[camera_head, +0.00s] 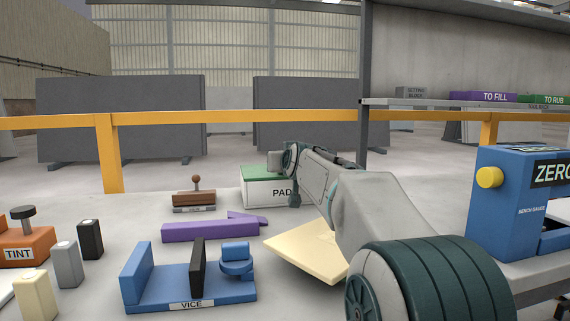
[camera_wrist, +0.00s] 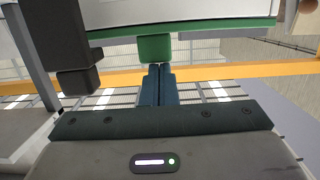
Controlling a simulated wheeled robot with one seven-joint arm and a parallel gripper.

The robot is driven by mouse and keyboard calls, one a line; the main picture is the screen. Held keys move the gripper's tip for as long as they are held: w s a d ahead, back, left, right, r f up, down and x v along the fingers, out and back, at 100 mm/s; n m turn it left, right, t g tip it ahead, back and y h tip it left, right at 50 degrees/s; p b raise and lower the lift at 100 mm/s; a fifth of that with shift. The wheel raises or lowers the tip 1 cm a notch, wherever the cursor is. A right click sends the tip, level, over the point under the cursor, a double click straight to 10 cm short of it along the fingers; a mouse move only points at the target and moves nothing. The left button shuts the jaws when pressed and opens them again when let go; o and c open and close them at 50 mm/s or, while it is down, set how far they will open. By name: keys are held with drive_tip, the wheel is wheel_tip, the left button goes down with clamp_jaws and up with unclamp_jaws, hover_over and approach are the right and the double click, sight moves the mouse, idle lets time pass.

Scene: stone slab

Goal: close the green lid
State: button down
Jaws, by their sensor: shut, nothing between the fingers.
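The white box (camera_head: 268,192) marked "PAD", its label partly covered by my arm, stands at the back of the slab. Its green lid (camera_head: 258,173) looks flat on top of it, with no clear gap. In the wrist view the lid shows as a green edge (camera_wrist: 205,29) with a green tab (camera_wrist: 154,47) sticking out from it. My gripper (camera_wrist: 157,70) is shut and empty, its fingertips right by the tab; I cannot tell whether they touch. In the head view my arm hides the fingers and the box's right side.
A brown stamp-like block (camera_head: 194,198), a purple piece (camera_head: 210,229) and a blue vice (camera_head: 190,287) lie left of my arm. A cream slab (camera_head: 305,250) lies beside the arm. A blue "ZERO" unit (camera_head: 515,200) stands right. An orange rail (camera_head: 108,155) runs behind.

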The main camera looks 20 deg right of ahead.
drive_tip(key=shift+f, duration=0.95)
wheel_tip(320, 180, up, 5)
drive_tip(key=p, duration=0.3)
drive_tip(key=s+a+g+p, duration=0.2)
drive_tip(key=s+g+p, duration=0.2)
drive_tip(key=s+p, duration=0.7)
drive_tip(key=s+a+g+y+p, duration=0.1)
drive_tip(key=s+a+g+p, duration=0.2)
drive_tip(key=s+p, duration=0.9)
drive_tip(key=s+a+g+p, duration=0.3)
drive_tip(key=s+g+p, duration=0.3)
drive_tip(key=s+p, duration=0.5)
drive_tip(key=s, duration=0.6)
drive_tip(key=shift+r+n, duration=0.4)
